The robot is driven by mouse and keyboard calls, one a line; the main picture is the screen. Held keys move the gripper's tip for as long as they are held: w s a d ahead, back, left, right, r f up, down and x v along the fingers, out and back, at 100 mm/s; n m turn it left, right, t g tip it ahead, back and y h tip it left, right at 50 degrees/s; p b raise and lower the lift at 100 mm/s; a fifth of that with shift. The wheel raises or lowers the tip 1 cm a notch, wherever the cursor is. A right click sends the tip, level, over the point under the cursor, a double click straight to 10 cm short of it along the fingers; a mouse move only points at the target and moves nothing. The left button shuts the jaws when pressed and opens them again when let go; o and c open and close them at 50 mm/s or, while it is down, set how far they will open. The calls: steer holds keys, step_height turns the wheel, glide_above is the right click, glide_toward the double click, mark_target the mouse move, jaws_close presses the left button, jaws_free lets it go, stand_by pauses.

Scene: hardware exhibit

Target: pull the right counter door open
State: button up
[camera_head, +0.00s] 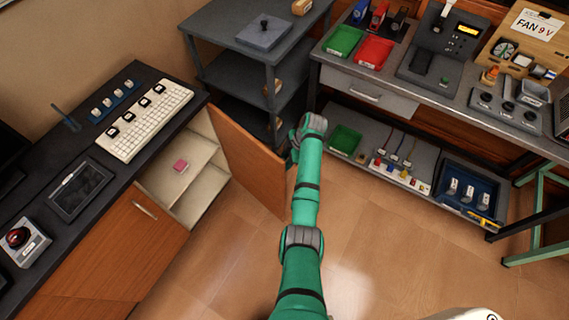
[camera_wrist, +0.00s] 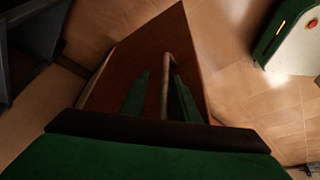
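The right counter door (camera_head: 245,155) is a brown wooden panel, swung wide open from the counter (camera_head: 95,225) at the left of the head view. In the wrist view the door (camera_wrist: 125,65) fills the middle, with its pale bar handle (camera_wrist: 166,88) running lengthwise. My gripper (camera_wrist: 162,75) has its two green fingers apart, one on each side of the handle. A gap shows between the left finger and the bar; whether the right finger touches it I cannot tell. In the head view my gripper is hidden near the arm's far end.
A grey shelf rack (camera_head: 233,74) stands close behind the open door. A workbench (camera_head: 420,97) is at right. The floor (camera_head: 400,260) in front is clear.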

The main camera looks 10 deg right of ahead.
steer(key=shift+d, duration=0.2)
steer(key=v, duration=1)
steer(key=shift+r, duration=0.4)
steer(key=shift+d, duration=0.1)
